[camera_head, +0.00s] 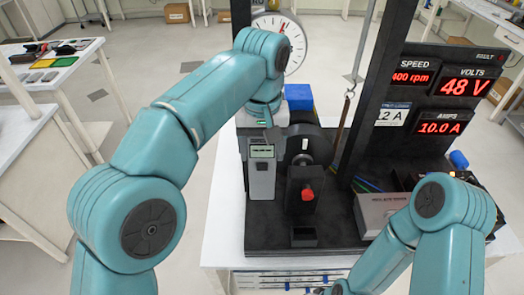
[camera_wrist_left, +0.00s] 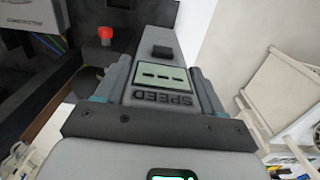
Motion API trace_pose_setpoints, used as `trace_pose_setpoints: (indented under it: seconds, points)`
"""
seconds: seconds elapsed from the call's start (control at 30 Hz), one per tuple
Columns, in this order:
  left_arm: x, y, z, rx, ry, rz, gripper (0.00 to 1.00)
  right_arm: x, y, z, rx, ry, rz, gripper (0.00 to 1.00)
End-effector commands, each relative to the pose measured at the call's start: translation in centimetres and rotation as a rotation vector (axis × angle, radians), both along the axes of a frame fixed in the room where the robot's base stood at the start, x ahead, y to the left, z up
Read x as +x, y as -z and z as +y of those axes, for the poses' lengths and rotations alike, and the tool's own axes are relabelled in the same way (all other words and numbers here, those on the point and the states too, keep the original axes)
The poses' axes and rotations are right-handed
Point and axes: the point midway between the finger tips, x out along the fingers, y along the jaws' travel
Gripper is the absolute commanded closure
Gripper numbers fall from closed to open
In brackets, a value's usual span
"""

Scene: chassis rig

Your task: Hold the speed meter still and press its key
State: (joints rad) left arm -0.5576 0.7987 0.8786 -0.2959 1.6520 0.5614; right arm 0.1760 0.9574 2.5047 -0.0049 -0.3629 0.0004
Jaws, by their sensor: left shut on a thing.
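The speed meter (camera_head: 262,178) is a grey upright box with a small pale display, at the left of the black rig in the head view. In the left wrist view the speed meter (camera_wrist_left: 160,98) shows the word SPEED and a display with dashes. Its dark square key (camera_wrist_left: 162,52) lies beyond the display and is uncovered. My left gripper (camera_head: 264,138) reaches the meter's top end from above. In the left wrist view my left gripper (camera_wrist_left: 157,88) has a finger on each side of the meter, shut on it. My right arm shows at the lower right; its fingers are out of view.
A red knob (camera_head: 307,194) on a black block stands right of the meter. A panel (camera_head: 440,95) reads 400 rpm, 48 V and 10.0 A. A round dial (camera_head: 285,42) and a blue block (camera_head: 299,97) are behind. A grey box (camera_head: 378,213) sits right.

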Motion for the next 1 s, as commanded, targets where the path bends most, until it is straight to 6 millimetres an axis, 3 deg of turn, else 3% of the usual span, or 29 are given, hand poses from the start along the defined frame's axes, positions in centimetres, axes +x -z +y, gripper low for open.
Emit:
trace_pose_setpoints:
  seconds: [1.0]
  points:
    - [0.0, 3.9, 0.0, 0.000, -0.001, -0.001, 0.96, 0.0, 2.8, 0.0, 0.000, 0.000, 0.000, 0.57]
